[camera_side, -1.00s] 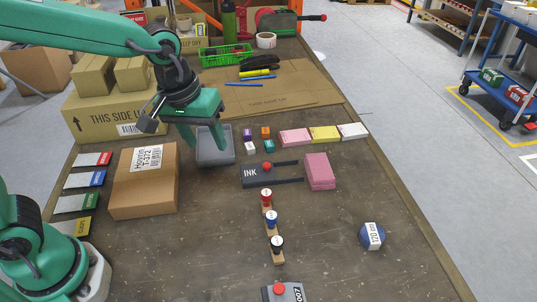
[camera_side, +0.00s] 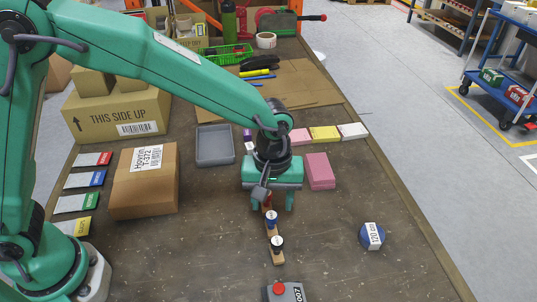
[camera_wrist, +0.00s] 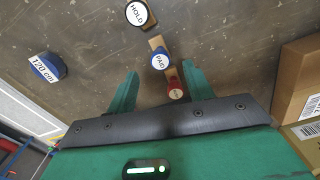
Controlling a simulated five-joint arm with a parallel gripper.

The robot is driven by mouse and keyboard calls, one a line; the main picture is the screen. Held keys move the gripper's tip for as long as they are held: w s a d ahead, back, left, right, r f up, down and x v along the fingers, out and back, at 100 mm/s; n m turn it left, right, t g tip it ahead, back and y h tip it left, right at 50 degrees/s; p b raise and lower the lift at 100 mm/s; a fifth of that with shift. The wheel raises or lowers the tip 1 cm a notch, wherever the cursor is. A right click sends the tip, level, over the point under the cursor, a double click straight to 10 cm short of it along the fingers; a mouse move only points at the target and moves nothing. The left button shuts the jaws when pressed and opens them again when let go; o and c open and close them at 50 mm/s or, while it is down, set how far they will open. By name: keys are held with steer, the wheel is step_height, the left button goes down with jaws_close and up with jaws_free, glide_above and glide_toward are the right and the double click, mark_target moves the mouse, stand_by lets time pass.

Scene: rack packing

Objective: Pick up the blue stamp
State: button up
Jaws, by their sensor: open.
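The blue stamp (camera_side: 271,218) stands in the middle of a small wooden rack (camera_side: 273,236), between a red stamp (camera_side: 267,200) and a black stamp (camera_side: 277,243). In the wrist view the blue stamp (camera_wrist: 160,60) has a white top reading PAID. My gripper (camera_side: 271,208) is open at the red-stamp end of the rack. In the wrist view its two fingers (camera_wrist: 162,80) straddle the red stamp (camera_wrist: 175,88), and the blue stamp lies just beyond the fingertips. My gripper partly hides the red stamp in the side view. The black stamp (camera_wrist: 138,14) reads HOLD.
A blue tape-measure-like disc (camera_side: 372,236) lies to the right. A cardboard box (camera_side: 145,180) and a grey tray (camera_side: 215,146) are to the left. A red-buttoned device (camera_side: 283,291) is at the front. The table between is clear.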

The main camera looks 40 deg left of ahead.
mark_target(271, 214)
steer(key=shift+f, duration=1.3)
steer(key=shift+f, duration=0.1)
steer(key=shift+a+f, duration=0.1)
steer(key=shift+f, duration=2.4)
steer(key=shift+c, duration=0.2)
steer(key=c, duration=1)
